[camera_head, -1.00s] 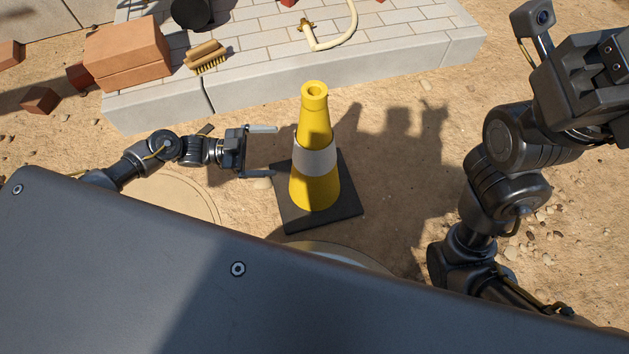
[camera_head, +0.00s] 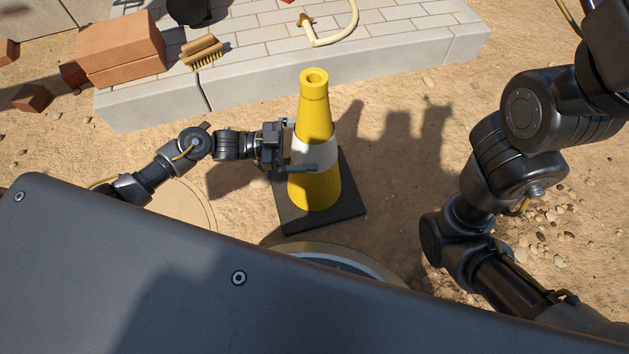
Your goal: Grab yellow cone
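The yellow cone (camera_head: 314,110) stands upright on its dark square base (camera_head: 345,205), with a white band around its middle. My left gripper (camera_head: 297,145) is at the cone's left side at the height of the white band. Its fingers are spread, one passing in front of the cone and the other going behind it, where its tip is hidden. The gripper looks open around the cone; I cannot tell whether either finger touches it. My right arm rises along the right side, and its gripper is outside the picture.
A pale brick platform (camera_head: 400,70) lies behind the cone. It carries a brush (camera_head: 203,52), a stack of orange bricks (camera_head: 120,50), a dark round object (camera_head: 188,10) and a cream hose (camera_head: 335,35). Sandy ground right of the cone is clear.

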